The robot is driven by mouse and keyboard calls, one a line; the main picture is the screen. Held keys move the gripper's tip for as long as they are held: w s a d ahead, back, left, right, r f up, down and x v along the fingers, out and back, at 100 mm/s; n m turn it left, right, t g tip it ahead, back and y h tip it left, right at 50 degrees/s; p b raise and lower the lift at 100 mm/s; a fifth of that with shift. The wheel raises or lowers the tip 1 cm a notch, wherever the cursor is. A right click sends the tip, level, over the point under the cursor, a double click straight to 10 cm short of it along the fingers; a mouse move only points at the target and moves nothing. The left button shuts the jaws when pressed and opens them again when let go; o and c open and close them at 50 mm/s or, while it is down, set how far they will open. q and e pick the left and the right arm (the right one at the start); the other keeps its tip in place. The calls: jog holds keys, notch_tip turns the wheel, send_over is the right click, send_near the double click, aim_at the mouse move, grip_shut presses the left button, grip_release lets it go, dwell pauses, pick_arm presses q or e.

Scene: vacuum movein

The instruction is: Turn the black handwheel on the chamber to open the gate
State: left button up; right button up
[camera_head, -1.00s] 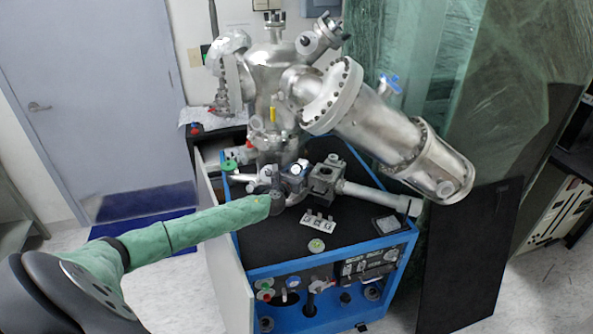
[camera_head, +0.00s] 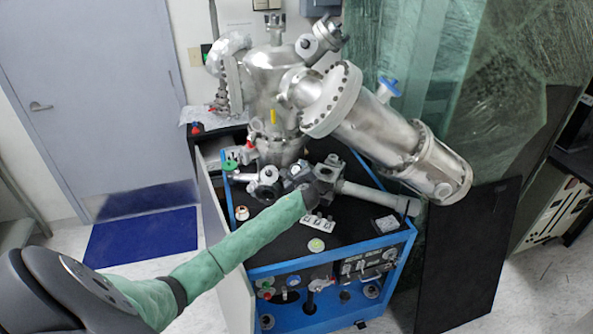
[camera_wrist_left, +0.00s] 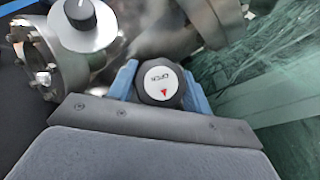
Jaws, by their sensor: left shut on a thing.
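The black handwheel (camera_wrist_left: 162,83) shows in the left wrist view, with a round white face bearing small lettering and a red arrow. My left gripper (camera_wrist_left: 160,92) has its two blue fingers on either side of the handwheel and is shut on it. In the head view my left gripper (camera_head: 312,187) reaches to the metal fittings at the foot of the silver chamber (camera_head: 272,95), and its green-sleeved arm comes from the lower left. The handwheel is hidden behind the gripper there. The gate's inside cannot be seen. My right gripper is in neither view.
The chamber stands on a blue cart (camera_head: 335,262) with a black top. A large silver cylinder (camera_head: 375,125) slants down to the right above the gripper. A small black knob (camera_wrist_left: 80,12) on a silver disc sits near the gripper. A dark panel (camera_head: 465,260) leans right of the cart.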

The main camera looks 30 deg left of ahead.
pick_arm(q)
jog(key=n+g, duration=0.2)
jog(key=shift+r+n+y, duration=0.1)
jog(key=shift+n+y, duration=0.2)
jog(key=shift+n, duration=0.1)
jog(key=shift+n+g+p, duration=0.45)
jog(key=shift+n+g, duration=0.35)
jog(key=shift+n, duration=0.2)
jog(key=o, duration=1)
jog(key=shift+c, duration=0.2)
